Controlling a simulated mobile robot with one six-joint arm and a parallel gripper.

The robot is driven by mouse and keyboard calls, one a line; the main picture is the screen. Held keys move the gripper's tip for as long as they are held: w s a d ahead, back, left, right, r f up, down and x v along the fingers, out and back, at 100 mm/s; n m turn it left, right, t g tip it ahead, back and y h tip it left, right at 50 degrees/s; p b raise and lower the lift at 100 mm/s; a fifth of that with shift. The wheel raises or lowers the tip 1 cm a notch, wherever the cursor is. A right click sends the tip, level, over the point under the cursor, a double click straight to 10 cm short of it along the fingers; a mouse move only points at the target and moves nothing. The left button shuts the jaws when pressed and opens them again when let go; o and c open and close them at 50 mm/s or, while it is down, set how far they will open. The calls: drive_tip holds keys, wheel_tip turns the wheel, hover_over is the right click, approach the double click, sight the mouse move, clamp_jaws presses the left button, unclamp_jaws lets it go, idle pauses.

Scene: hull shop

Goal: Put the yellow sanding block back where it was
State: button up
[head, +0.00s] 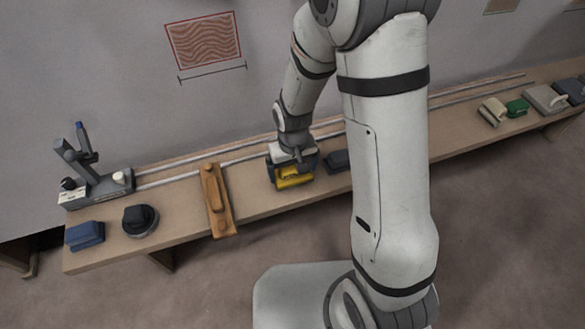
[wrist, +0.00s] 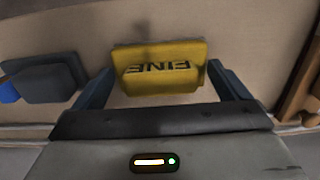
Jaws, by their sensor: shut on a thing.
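The yellow sanding block (head: 291,178) is at my gripper on the long bench, right of the wooden long-board. In the wrist view the yellow block (wrist: 158,68) shows the dark word FINE, upside down, between the two fingers. My gripper (wrist: 160,90) is shut on the block, with one finger at each side. In the head view my gripper (head: 293,165) covers the block's back part. I cannot tell whether the block touches the bench top.
A dark block (head: 337,161) stands just right of the yellow block, partly behind my arm. The wooden long-board (head: 217,200) lies to the left. A round dark tool (head: 140,219), a blue block (head: 84,235) and a clamp-like device (head: 95,185) are at the left end. Several blocks stand far right.

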sight(293, 168)
drive_tip(key=o, duration=0.6)
drive_tip(key=shift+c, duration=0.2)
wheel_tip(293, 168, up, 12)
drive_tip(key=p, duration=0.3)
drive_tip(key=s+d+r+m+t, duration=0.1)
drive_tip(key=s+d+r+m, duration=0.2)
drive_tip(key=s+d+r, duration=0.8)
drive_tip(key=shift+s+d+r+t, duration=0.35)
drive_tip(key=shift+d+r+t, duration=0.05)
drive_tip(key=shift+d+r, duration=0.2)
